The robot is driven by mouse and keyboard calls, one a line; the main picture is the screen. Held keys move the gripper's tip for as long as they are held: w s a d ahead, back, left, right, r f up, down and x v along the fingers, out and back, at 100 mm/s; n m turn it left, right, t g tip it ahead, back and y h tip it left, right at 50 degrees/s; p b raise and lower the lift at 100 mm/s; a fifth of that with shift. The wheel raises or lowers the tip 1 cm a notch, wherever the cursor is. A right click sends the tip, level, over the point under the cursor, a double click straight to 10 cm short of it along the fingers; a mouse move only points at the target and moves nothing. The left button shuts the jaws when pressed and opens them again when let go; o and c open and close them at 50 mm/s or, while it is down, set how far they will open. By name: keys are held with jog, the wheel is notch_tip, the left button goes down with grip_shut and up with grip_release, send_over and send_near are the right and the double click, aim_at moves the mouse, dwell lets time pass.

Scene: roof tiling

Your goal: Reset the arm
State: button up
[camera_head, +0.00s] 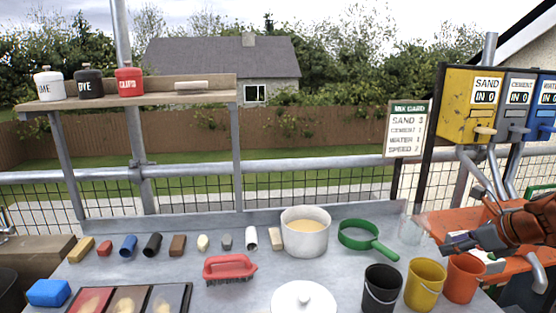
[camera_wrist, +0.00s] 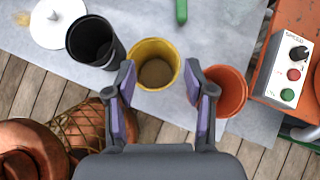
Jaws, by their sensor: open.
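My gripper (camera_head: 460,245) is at the right side of the bench in the head view, above the bucket area. In the wrist view my gripper (camera_wrist: 160,88) has its two purple-padded fingers spread apart with nothing between them. The yellow bucket (camera_wrist: 153,64) shows beyond the gap between the fingers, with tan material inside. The black bucket (camera_wrist: 95,42) is left of it and the orange bucket (camera_wrist: 226,90) is right of it. No finger clearly touches a bucket.
A control box (camera_wrist: 288,70) with a knob and buttons sits at right on an orange machine (camera_head: 440,222). The bench (camera_head: 130,280) holds a white pot (camera_head: 305,240), a green sieve (camera_head: 360,236), a red brush (camera_head: 229,267) and several small blocks. Dispensers (camera_head: 470,105) stand at the back right.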

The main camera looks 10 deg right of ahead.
jog(key=a+n+g, duration=0.1)
jog(key=a+n, duration=0.1)
jog(key=a, duration=0.3)
jog(key=a+f+n+g+y, duration=0.1)
jog(key=a+n, duration=0.2)
jog(key=a, duration=0.3)
jog(key=a+f+n+g, duration=0.1)
jog(key=a+n, duration=0.2)
jog(key=a, duration=0.3)
jog(key=shift+w+y, duration=0.3)
jog(key=s+a+f+n+g+h, duration=0.1)
jog(key=s+a+f+n+g, duration=0.2)
jog(key=s+a+n, duration=0.5)
jog(key=s+a+f+n+g+h, duration=0.1)
jog(key=s+a+f+n+g, duration=0.15)
jog(key=s+a+n, duration=0.65)
jog(key=s+a+f+n+g+h, duration=0.2)
jog(key=s+n, duration=0.5)
notch_tip(320, 180, down, 12)
jog(key=b, duration=1)
notch_tip(320, 180, up, 20)
jog(key=p, duration=1.7)
jog(key=shift+s+d+f+p, duration=0.25)
jog(key=shift+p, duration=0.15)
